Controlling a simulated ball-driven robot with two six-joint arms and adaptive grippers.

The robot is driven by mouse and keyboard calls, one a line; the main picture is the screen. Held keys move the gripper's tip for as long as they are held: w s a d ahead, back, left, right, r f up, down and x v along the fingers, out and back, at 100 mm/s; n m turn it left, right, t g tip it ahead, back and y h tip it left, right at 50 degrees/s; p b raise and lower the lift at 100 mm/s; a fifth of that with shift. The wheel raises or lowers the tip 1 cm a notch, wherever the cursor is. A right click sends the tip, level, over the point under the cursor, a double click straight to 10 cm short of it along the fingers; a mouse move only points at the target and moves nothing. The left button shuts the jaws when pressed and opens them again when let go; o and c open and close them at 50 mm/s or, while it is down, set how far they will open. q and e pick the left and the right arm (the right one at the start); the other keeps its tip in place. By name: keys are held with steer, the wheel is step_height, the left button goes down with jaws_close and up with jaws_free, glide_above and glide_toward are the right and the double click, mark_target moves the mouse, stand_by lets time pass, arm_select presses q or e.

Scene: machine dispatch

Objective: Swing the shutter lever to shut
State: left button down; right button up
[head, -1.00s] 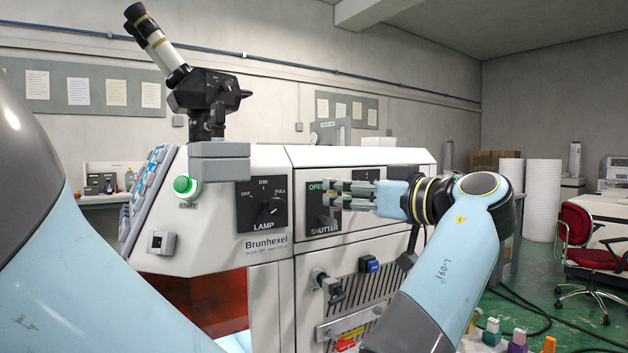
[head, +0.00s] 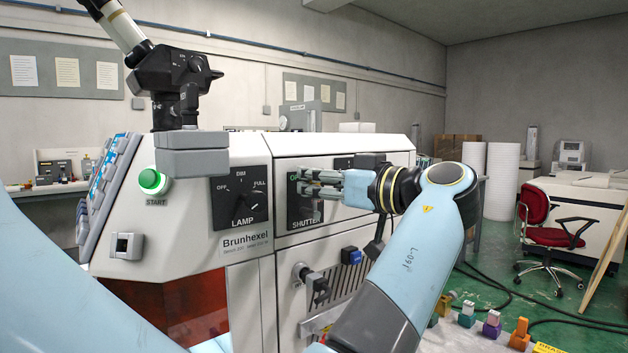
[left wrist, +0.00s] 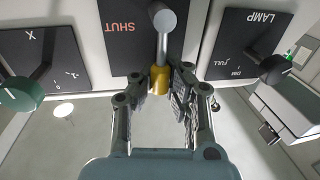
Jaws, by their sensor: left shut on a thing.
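The shutter plate (head: 306,215) is a black panel on the machine's front, with its word OPEN mostly covered in the head view. My left gripper (head: 302,184) is at this plate, its fingers hiding the lever there. In the left wrist view, the shutter lever (left wrist: 162,48) is a grey bar with a yellow end. It points down the picture from its round pivot, with the red word SHUT to its left. My left gripper (left wrist: 165,86) is shut on the yellow end, between its dark finger pads. My right gripper is not in view.
The lamp knob plate (head: 240,197) is left of the shutter plate, with a green START button (head: 153,181) further left. A blue switch (head: 351,255) and a small lever (head: 314,283) sit below. Coloured small items (head: 490,325) stand at lower right.

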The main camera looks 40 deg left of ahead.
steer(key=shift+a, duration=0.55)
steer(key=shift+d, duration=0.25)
